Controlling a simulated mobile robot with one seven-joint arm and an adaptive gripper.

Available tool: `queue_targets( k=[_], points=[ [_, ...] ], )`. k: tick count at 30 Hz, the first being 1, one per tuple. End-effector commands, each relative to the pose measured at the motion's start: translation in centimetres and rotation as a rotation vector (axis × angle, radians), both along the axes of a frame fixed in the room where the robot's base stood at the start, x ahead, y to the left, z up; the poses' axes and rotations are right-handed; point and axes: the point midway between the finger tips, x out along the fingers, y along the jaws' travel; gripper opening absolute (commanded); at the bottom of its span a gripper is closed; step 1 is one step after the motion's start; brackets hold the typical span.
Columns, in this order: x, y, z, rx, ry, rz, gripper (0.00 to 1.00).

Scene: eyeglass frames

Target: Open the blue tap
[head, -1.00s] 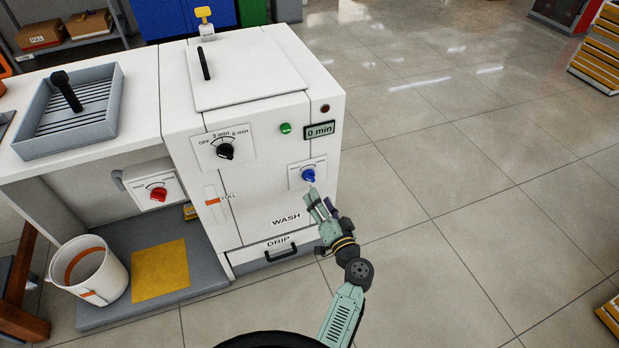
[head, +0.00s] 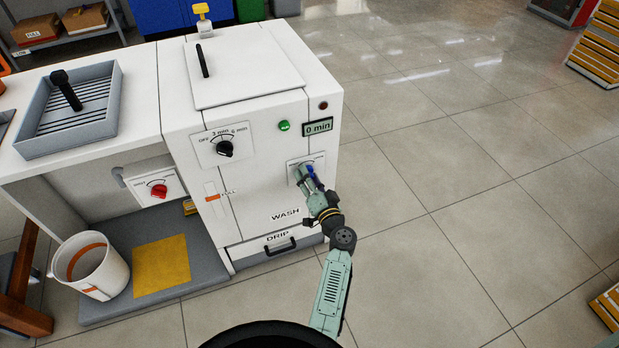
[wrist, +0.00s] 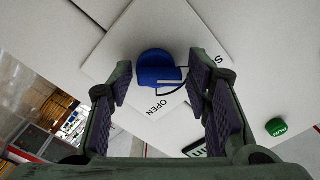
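The blue tap (head: 309,170) is a knob on a white plate on the front of the white washing machine (head: 255,190). In the head view my gripper hides most of it. In the wrist view the blue tap (wrist: 158,68) lies between and just beyond my fingertips, on its tilted plate marked "OPEN" (wrist: 158,106). My gripper (head: 304,174) is at the plate, and in the wrist view my gripper (wrist: 163,80) shows two fingers apart on either side of the knob. I see gaps between the fingers and the knob.
A green button (head: 284,126) and a "0 min" display (head: 318,127) are above the tap. A black dial (head: 224,148) is to the left, and a red tap (head: 159,190) is further left. The floor (head: 440,170) to the right is clear.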

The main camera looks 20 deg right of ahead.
Motion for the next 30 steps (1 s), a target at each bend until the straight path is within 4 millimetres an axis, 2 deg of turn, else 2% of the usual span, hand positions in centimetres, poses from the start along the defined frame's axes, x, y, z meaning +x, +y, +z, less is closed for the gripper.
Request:
queue_targets(
  k=[2, 15, 23, 30],
  points=[
    [-0.01, 0.00, 0.00, 0.000, 0.000, 0.000, 0.37],
    [0.02, 0.11, 0.10, 0.000, -0.001, 0.003, 0.09],
    [0.07, 0.25, 0.11, 0.025, -0.001, 0.006, 0.09],
    [0.08, 0.29, 0.14, 0.145, 0.001, 0.008, 0.09]
  ],
)
